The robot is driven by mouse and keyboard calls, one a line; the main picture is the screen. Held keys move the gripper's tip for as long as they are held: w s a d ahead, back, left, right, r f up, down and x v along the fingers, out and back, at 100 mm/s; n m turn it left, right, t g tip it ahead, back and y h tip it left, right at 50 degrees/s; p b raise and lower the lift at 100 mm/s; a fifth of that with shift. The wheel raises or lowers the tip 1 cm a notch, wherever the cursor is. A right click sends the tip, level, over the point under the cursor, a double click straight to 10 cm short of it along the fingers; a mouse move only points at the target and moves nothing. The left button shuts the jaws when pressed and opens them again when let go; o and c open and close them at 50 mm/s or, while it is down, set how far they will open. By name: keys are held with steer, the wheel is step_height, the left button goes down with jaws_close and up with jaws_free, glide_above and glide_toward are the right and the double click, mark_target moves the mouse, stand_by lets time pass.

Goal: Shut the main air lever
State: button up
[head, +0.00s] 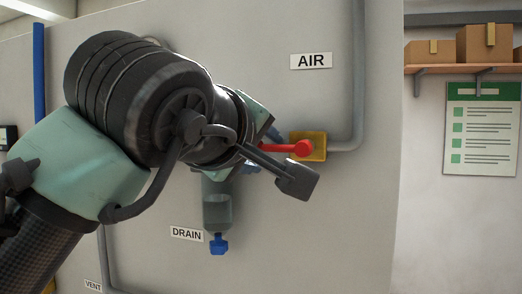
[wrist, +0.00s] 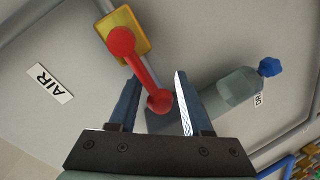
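The red air lever (head: 290,148) runs roughly level to the left from its round hub on a yellow valve block (head: 322,146), under the AIR sign (head: 311,61). My arm hides its left end in the head view. In the wrist view the lever (wrist: 139,71) slants from the yellow block (wrist: 131,22) down to a round red knob. My gripper (wrist: 156,78) is open, and the knob appears between its two fingers. The right finger looks very close to the knob; I cannot tell whether they touch. The gripper's fingers are mostly hidden behind my arm in the head view.
A filter bowl (head: 217,208) with a blue drain knob (head: 218,244) hangs below the gripper, by the DRAIN label (head: 187,233). A grey pipe (head: 358,80) rises from the valve block. A shelf with boxes (head: 484,44) is at the far right.

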steer(key=shift+w, duration=0.1)
jaws_close()
stand_by(1.1)
